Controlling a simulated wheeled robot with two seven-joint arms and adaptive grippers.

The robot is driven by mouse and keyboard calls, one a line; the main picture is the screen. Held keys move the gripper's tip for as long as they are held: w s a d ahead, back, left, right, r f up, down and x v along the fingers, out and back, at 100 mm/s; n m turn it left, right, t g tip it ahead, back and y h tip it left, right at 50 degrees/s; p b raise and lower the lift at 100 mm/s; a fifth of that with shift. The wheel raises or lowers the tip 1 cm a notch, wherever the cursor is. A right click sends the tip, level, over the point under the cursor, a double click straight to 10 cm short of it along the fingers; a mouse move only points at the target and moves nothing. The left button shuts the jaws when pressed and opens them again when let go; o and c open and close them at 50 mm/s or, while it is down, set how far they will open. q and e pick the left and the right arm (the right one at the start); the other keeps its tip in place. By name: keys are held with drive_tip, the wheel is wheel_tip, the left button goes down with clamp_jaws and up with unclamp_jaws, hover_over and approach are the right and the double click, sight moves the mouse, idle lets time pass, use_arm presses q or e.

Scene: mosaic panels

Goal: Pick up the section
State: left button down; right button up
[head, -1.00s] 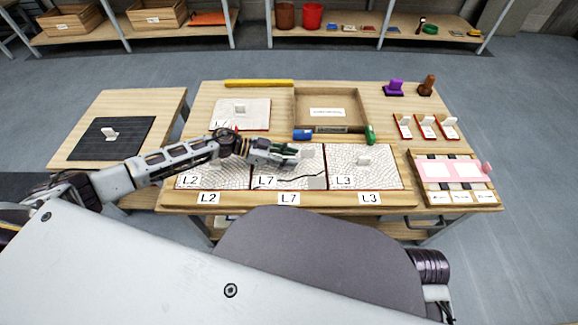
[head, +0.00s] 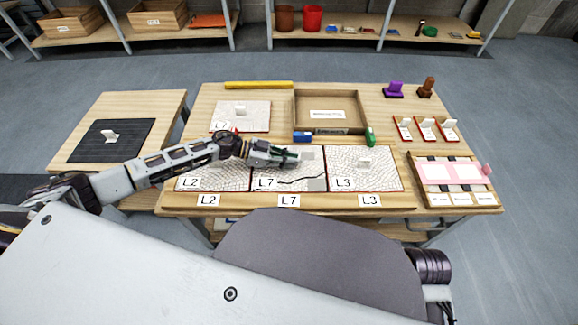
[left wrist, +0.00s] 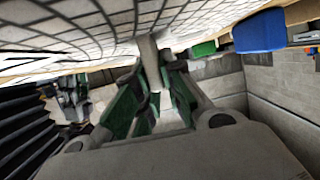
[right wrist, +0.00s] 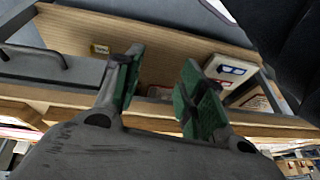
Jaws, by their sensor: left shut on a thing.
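The middle mosaic section (head: 265,174), labelled L7, lies between sections L2 (head: 213,183) and L3 (head: 372,176) on the table. A dark wavy crack line runs across it, and a plain grey patch (head: 317,185) shows at its lower right. My left gripper (head: 294,159) is low over this section, coming in from the left. In the left wrist view its green-padded fingers (left wrist: 150,66) are shut on the pale upright handle (left wrist: 148,47) against the tiled face. My right gripper (right wrist: 158,75) is open and empty, seen only in the right wrist view.
Another L7 panel (head: 256,120) lies behind, beside a shallow wooden tray (head: 365,97). A pink-topped board (head: 430,173) is at right. A dark mat (head: 90,145) lies on the left table.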

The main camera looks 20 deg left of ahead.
use_arm(q)
drive_tip(key=shift+r, duration=0.25)
use_arm(e)
drive_tip(key=shift+s+d, duration=0.1)
use_arm(q)
drive_tip(key=shift+r+p, duration=0.65)
drive_tip(key=shift+r, duration=0.6)
wheel_tip(320, 180, up, 5)
drive_tip(key=shift+r+p, duration=0.1)
drive_tip(key=shift+p, duration=0.95)
drive_tip(key=shift+r+p, duration=0.4)
drive_tip(key=shift+r, duration=0.6)
use_arm(e)
drive_tip(key=shift+g+h, duration=0.3)
drive_tip(key=shift+g, duration=0.3)
drive_tip(key=shift+s+d+f, duration=0.1)
drive_tip(key=shift+d+f, duration=0.2)
drive_tip(key=shift+f, duration=0.7)
drive_tip(key=shift+s+d+f, duration=0.1)
drive_tip(key=shift+d+f, duration=0.15)
drive_tip(key=shift+f, duration=0.75)
